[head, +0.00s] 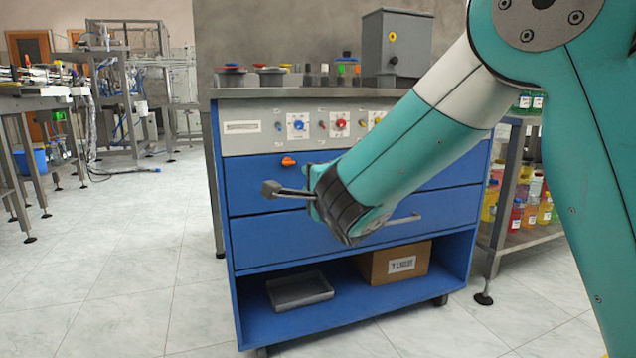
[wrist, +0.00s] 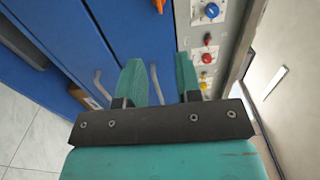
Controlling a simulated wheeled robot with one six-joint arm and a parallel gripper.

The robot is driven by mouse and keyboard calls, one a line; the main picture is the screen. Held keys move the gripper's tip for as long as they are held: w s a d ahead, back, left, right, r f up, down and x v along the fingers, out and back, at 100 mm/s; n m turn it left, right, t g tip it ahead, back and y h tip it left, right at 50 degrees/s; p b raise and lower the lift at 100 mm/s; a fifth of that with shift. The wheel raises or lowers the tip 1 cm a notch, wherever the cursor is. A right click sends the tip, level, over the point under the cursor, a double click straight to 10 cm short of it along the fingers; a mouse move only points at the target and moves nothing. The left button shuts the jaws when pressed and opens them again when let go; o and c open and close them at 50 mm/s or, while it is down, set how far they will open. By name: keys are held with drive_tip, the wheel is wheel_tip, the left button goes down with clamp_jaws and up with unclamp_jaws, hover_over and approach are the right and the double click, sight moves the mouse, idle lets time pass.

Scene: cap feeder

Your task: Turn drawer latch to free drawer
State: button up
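The orange drawer latch (head: 288,161) sits on the blue upper drawer (head: 258,194) near its top edge, lying roughly level in the head view. In the wrist view the latch (wrist: 159,5) is cut by the top edge, beyond my fingertips. My gripper (head: 314,206) is in front of the upper drawer, to the right of and below the latch, apart from it. In the wrist view my gripper (wrist: 160,70) shows two teal fingers spread apart with nothing held. The arm hides part of the drawer front.
A grey control panel (head: 262,142) with coloured knobs runs above the drawer. A lower drawer handle (head: 400,221), a cardboard box (head: 378,268) and a grey tray (head: 300,291) are below. A bottle shelf (head: 524,239) stands right.

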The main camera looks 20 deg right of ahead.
drive_tip(key=shift+s, duration=1.65)
drive_tip(key=s+a+r+n+g+y+p, duration=0.25)
drive_tip(key=s+n+g+p, duration=0.55)
drive_tip(key=s+n, duration=0.65)
drive_tip(key=s+a+r+n+g+y+p, duration=0.25)
drive_tip(key=s+n+g+p, duration=0.35)
drive_tip(key=s+n+g, duration=0.85)
wheel_tip(320, 180, up, 36)
drive_tip(key=s+m+t+p, duration=0.3)
drive_tip(key=m+t+p, duration=0.1)
drive_tip(key=p, duration=3.2)
drive_tip(key=shift+a+r+h, duration=0.2)
drive_tip(key=shift+a+h, duration=0.1)
drive_tip(key=shift+h, duration=0.1)
